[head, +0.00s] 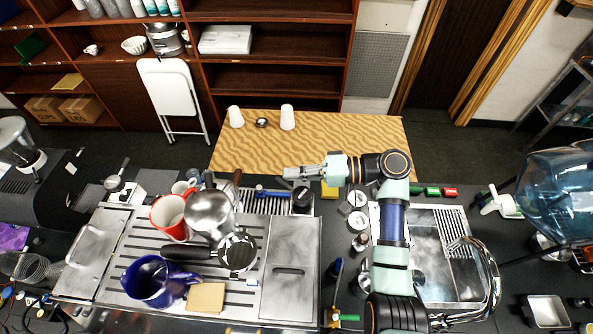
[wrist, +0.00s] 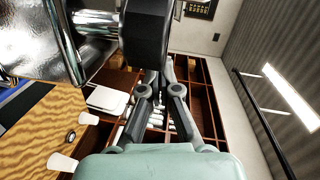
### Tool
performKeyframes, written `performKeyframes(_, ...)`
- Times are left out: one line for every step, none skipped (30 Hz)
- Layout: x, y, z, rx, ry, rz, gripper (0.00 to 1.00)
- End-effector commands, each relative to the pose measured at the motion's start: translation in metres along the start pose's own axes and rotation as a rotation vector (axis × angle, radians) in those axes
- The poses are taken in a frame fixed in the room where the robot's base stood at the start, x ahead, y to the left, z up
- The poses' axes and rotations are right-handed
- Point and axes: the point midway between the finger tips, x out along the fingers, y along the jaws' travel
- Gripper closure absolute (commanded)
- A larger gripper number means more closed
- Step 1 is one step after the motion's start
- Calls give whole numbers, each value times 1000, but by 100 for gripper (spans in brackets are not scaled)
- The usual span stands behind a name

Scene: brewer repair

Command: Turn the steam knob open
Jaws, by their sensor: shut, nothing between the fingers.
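A black knob (wrist: 146,32) on a chrome shaft sticks out from the shiny metal machine body (wrist: 40,35) in the wrist view; it looks like the steam knob. A dark round part that may be the same knob (head: 301,197) shows at the machine's back right edge in the head view. My gripper (wrist: 155,76) is shut and empty. Its fingers run close beside the knob, and their tips look partly hidden by it; I cannot tell whether they touch. In the head view my gripper (head: 287,173) reaches left, just beyond the machine's back edge.
The machine's top (head: 290,255) carries a red mug (head: 170,216), a metal pitcher (head: 209,212), a portafilter (head: 237,252) and a blue jug (head: 152,282). A wooden table (head: 340,140) with white cups stands behind. A sink (head: 425,240) with a tap lies right.

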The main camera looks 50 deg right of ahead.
Motion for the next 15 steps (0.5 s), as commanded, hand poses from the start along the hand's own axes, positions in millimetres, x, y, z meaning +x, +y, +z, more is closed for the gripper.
performKeyframes(2,-2,1,0,-1,0,100)
performKeyframes(3,-2,1,0,-1,0,100)
performKeyframes(5,-2,2,1,-1,0,100)
performKeyframes(6,-2,3,1,-2,0,100)
performKeyframes(7,-3,4,1,-2,0,100)
performKeyframes(9,-3,4,1,-2,0,100)
performKeyframes(10,-3,5,1,-2,0,100)
performKeyframes(11,-4,6,1,-2,-1,100)
performKeyframes(13,-4,7,0,-1,-1,100)
performKeyframes(14,-5,7,0,-1,-1,100)
performKeyframes(15,-5,8,0,-1,-1,100)
performKeyframes(16,-5,9,0,-1,-1,100)
performKeyframes(17,-5,10,0,-1,-1,100)
performKeyframes(18,-5,10,1,-1,-1,100)
performKeyframes(19,-5,11,1,-1,0,100)
